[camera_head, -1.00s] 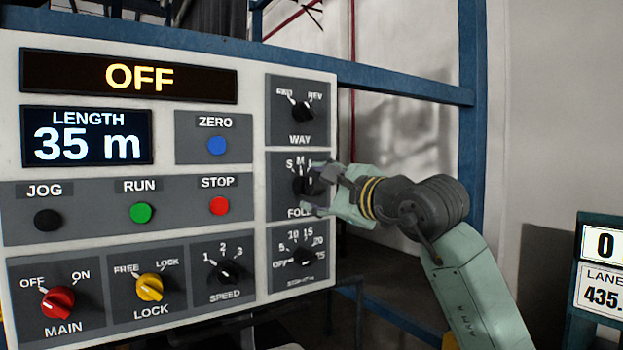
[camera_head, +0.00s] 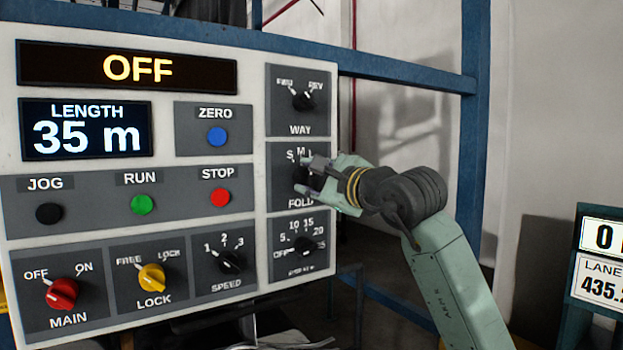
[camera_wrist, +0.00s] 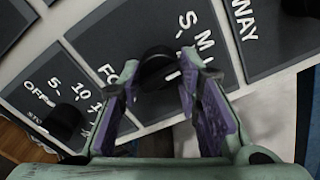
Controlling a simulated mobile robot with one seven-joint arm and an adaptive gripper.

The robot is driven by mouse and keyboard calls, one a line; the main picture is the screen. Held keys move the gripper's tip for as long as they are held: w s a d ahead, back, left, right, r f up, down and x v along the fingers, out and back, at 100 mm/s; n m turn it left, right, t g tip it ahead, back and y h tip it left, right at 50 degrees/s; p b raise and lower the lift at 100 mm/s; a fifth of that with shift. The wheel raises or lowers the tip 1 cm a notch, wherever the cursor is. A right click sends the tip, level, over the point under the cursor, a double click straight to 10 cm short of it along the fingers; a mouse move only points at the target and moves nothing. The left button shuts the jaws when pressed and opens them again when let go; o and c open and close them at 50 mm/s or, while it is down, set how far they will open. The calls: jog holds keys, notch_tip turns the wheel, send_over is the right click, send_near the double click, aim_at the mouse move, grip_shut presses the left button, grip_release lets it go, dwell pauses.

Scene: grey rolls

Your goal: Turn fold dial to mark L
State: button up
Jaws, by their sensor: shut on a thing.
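The black FOLD dial (camera_head: 300,174) sits on the right column of the panel, with marks S, M and L above it; the L is mostly covered by my gripper in the head view. My gripper (camera_head: 308,178) reaches in from the right and is shut on this dial. In the wrist view the dial (camera_wrist: 155,66) lies between the two fingers of my gripper (camera_wrist: 158,80). Which mark the dial's pointer faces cannot be told, as the fingers hide much of it.
The WAY dial (camera_head: 303,100) is just above and a stepped dial (camera_head: 304,245) just below. The SPEED dial (camera_head: 230,261), yellow LOCK knob (camera_head: 152,277) and red STOP button (camera_head: 221,197) lie to the left. A blue frame post (camera_head: 474,110) stands right of the panel.

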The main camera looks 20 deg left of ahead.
jog(key=c, duration=0.4)
jog(key=shift+f+m+b, duration=0.1)
jog(key=shift+m+b, duration=0.65)
jog(key=shift+m, duration=0.35)
jog(key=shift+m+b, duration=1)
jog(key=shift+m, duration=0.8)
jog(key=shift+c, duration=0.2)
jog(key=o, duration=1.2)
jog(key=shift+c, duration=0.2)
